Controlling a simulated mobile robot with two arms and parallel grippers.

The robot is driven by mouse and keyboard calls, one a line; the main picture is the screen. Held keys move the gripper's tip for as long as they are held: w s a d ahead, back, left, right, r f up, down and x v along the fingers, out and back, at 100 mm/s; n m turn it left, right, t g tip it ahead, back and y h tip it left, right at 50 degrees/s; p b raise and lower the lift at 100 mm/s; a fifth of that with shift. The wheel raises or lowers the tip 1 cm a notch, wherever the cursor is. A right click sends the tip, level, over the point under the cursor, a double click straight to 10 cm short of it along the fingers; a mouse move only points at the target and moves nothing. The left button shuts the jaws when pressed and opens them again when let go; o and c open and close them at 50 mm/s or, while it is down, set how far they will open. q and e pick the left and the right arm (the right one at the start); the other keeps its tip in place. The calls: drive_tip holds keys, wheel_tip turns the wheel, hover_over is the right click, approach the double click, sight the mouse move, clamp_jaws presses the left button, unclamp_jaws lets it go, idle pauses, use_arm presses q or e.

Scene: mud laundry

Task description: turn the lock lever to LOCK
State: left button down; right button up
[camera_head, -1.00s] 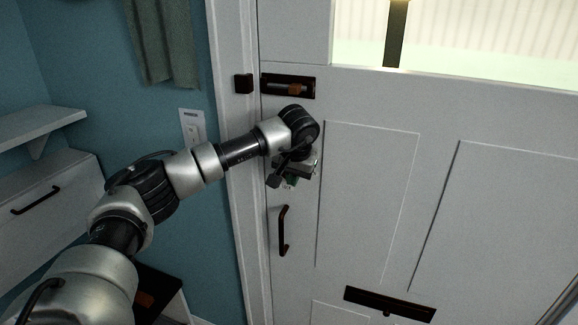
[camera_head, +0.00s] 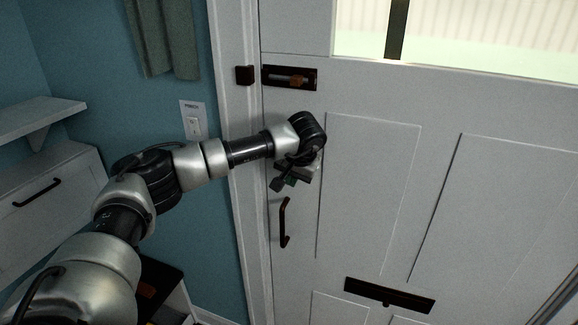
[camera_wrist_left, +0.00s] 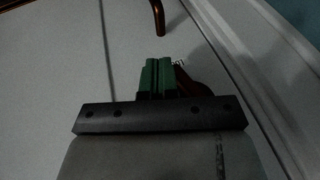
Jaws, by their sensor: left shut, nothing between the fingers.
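My left gripper (camera_head: 291,181) is close in front of the white door (camera_head: 368,190), above the dark pull handle (camera_head: 285,222). Its green fingertips (camera_wrist_left: 157,74) are together in the left wrist view, with nothing between them. A dark reddish-brown part (camera_wrist_left: 192,82), apparently the lock lever, is right beside the fingers there, partly hidden behind them and the gripper body. Small pale marks show next to it, too small to read. I cannot tell whether the fingers touch it, nor which way it points. My right gripper is not in view.
A sliding bolt (camera_head: 289,78) is higher on the door, with its keeper (camera_head: 245,75) on the frame. A mail slot (camera_head: 389,295) is lower right. The door panels to the right are clear.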

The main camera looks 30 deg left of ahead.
use_arm(q)
drive_tip(key=shift+r+p, duration=0.55)
drive_tip(key=shift+r, duration=0.25)
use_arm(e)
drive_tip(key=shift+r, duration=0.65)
